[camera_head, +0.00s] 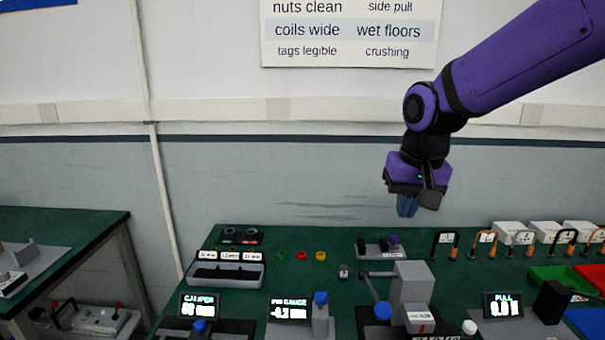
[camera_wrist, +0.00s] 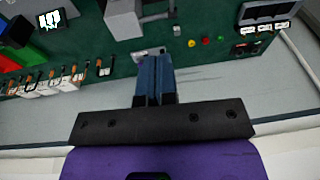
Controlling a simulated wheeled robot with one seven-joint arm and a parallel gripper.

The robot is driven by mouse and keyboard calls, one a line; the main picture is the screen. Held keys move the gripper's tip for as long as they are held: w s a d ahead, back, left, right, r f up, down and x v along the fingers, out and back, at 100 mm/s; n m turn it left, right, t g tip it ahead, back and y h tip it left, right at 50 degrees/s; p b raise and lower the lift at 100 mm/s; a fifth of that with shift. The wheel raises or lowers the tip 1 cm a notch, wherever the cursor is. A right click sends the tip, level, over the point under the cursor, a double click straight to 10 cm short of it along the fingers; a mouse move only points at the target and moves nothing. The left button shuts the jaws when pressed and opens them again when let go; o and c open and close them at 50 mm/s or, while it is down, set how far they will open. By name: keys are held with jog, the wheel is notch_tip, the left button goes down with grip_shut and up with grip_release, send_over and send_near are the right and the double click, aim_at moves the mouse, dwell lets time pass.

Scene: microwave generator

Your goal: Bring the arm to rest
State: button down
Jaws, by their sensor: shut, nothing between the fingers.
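My gripper (camera_head: 407,207) hangs at the end of my purple arm, above the back edge of the green bench (camera_head: 300,262). Its blue fingers point down and are pressed together with nothing between them. In the wrist view the gripper (camera_wrist: 155,62) shows the two fingers side by side, in front of the bench and apart from everything on it. The arm comes in from the upper right and is bent at the elbow.
A grey press-like device (camera_head: 412,285) with a blue-knobbed lever stands below the gripper. Shackles (camera_head: 485,243), white boxes (camera_head: 546,230) and green and red bins (camera_head: 550,280) are at right. A grey tray (camera_head: 226,274) is at left.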

jog(key=s+d+r+t, duration=0.1)
jog(key=s+d+r, duration=0.1)
jog(key=s+d, duration=0.4)
jog(key=s+d+r+t, duration=0.2)
jog(key=s+d, duration=0.4)
jog(key=s, duration=0.7)
jog(key=shift+s+r+h, duration=0.3)
jog(key=shift+r, duration=0.15)
